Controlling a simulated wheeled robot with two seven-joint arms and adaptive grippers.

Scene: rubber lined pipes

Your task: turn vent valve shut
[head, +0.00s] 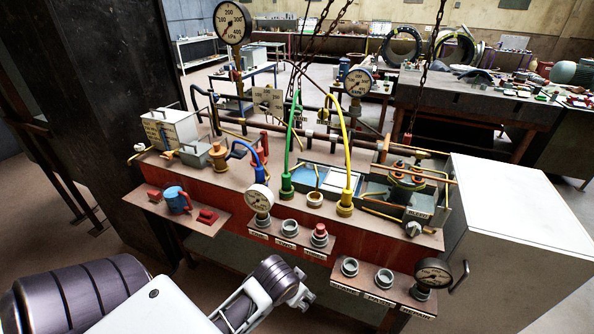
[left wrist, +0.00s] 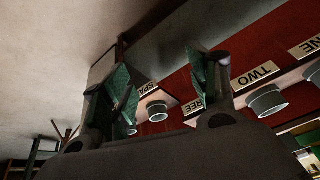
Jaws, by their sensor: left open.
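No valve label in the head view is clear enough for me to tell which is the vent valve. A small grey knob (head: 413,229) sits at the right front corner of the red-fronted bench. My left gripper (head: 297,291) is low in front of the bench, apart from the fittings. In the left wrist view its green-padded fingers (left wrist: 166,95) are spread and empty. A grey socket (left wrist: 152,110) shows beyond the gap. My right gripper is not in view.
Green (head: 290,145) and yellow (head: 346,150) hoses rise above the bench. A white cabinet (head: 520,240) stands at right. A left shelf holds a blue part (head: 177,200).

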